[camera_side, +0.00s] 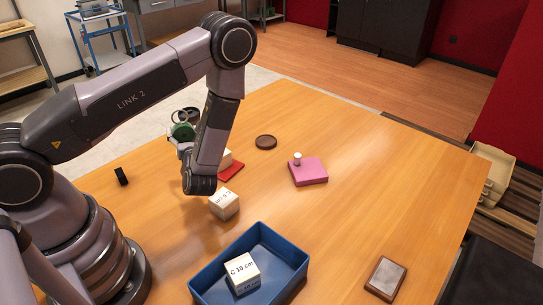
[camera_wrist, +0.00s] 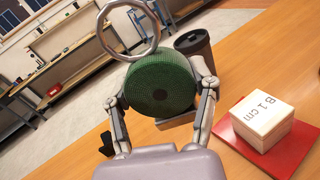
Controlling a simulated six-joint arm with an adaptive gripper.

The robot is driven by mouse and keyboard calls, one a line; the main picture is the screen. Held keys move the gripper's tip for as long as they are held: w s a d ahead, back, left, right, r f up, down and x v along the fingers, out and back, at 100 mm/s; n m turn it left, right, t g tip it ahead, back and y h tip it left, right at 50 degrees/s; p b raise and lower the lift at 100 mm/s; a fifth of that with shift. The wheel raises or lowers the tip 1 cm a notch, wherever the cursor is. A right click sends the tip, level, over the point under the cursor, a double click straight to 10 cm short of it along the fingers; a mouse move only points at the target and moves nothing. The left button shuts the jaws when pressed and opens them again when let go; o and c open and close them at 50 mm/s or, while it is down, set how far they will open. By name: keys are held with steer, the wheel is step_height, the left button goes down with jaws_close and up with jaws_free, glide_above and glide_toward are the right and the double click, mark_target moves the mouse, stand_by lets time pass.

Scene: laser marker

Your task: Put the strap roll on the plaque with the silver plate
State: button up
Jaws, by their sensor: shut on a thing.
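The strap roll is a green ribbed disc with a dark centre, seen in the wrist view (camera_wrist: 158,78) and, partly hidden by my arm, in the side view (camera_side: 183,131). My gripper (camera_wrist: 161,93) is shut on it, one finger on each side. The roll appears raised above the table, at the table's far left part in the side view. The plaque with the silver plate (camera_side: 385,278) lies flat at the near right of the table, brown-edged with a bare grey plate on top. It is well apart from my gripper.
A blue bin (camera_side: 208,274) holds a block marked C 10 cm (camera_side: 242,272). A white block (camera_side: 224,204) stands behind it. A block marked B 1 cm (camera_wrist: 262,122) sits on a red pad (camera_wrist: 228,142). A pink block (camera_side: 308,174) and brown disc (camera_side: 265,142) lie farther back.

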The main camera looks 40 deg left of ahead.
steer(key=w+d+m+t+h, duration=0.4)
steer(key=d+m+t+h, duration=0.1)
steer(key=d, duration=0.7)
steer(key=w+d+m+t+h, duration=0.3)
steer(key=d+m+t+h, duration=0.25)
steer(key=d, duration=0.65)
steer(key=s+d+r+m+g+h, duration=0.1)
steer(key=s+d+m+h, duration=0.4)
steer(key=d, duration=0.6)
steer(key=s+d+r+m+h, duration=0.1)
steer(key=s+d+m+h, duration=0.1)
steer(key=d+h, duration=0.7)
steer(key=y, duration=0.1)
glide_above(389, 275)
steer(key=f, duration=0.8)
steer(key=shift+s+a+f, duration=0.25)
steer(key=shift+s+f, duration=0.1)
steer(key=shift+w+d+f, duration=0.1)
steer(key=shift+f, duration=0.05)
steer(key=shift+w+d+f, duration=0.1)
steer(key=shift+f, duration=0.8)
steer(key=shift+w+d+f, duration=0.1)
steer(key=shift+f, duration=0.8)
